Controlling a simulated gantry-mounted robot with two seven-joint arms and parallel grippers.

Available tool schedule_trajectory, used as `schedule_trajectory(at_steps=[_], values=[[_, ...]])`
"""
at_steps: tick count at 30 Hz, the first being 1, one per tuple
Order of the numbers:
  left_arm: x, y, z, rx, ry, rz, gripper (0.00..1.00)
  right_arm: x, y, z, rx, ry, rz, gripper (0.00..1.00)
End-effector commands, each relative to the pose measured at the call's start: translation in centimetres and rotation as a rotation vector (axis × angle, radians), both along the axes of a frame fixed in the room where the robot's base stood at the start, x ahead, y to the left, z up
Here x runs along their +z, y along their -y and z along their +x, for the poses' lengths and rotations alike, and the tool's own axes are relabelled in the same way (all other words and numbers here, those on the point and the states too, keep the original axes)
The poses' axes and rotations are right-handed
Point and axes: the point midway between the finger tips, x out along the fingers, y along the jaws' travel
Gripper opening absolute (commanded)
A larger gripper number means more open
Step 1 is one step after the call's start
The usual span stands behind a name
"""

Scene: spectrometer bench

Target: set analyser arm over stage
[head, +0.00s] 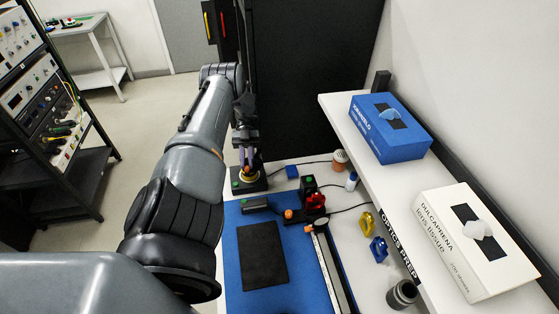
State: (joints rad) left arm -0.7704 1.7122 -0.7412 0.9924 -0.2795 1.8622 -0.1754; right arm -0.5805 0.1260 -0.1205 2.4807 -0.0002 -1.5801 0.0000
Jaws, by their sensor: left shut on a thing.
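My left gripper (247,157) points down at the far left edge of the blue mat (234,270). My right gripper is not in view.
A black pad (263,255) lies on the mat. Yellow (367,223) and blue (379,249) clips and a dark cup (402,293) are at right. A raised shelf holds a blue box (390,140) and a white box (470,250). Cables cross the bench's far part.

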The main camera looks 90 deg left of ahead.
Motion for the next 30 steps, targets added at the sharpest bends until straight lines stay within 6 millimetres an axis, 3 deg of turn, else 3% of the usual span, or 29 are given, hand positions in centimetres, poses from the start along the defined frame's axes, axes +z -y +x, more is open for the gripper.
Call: schedule_trajectory(at_steps=[12, 13, 18, 30], values=[[-0.11, -0.14, -0.32, -0.004, 0.002, 0.005, 0.0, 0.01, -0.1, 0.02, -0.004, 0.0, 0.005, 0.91], [-0.11, -0.14, -0.32, -0.004, 0.002, 0.005, 0.2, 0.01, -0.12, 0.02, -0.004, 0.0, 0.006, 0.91], [-0.06, -0.11, -0.29, -0.004, 0.002, 0.003, 0.43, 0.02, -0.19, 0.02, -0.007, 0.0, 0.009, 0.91], [0.72, -0.08, -0.24, -0.004, 0.002, 0.001, 0.43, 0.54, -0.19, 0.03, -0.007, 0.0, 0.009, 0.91]])
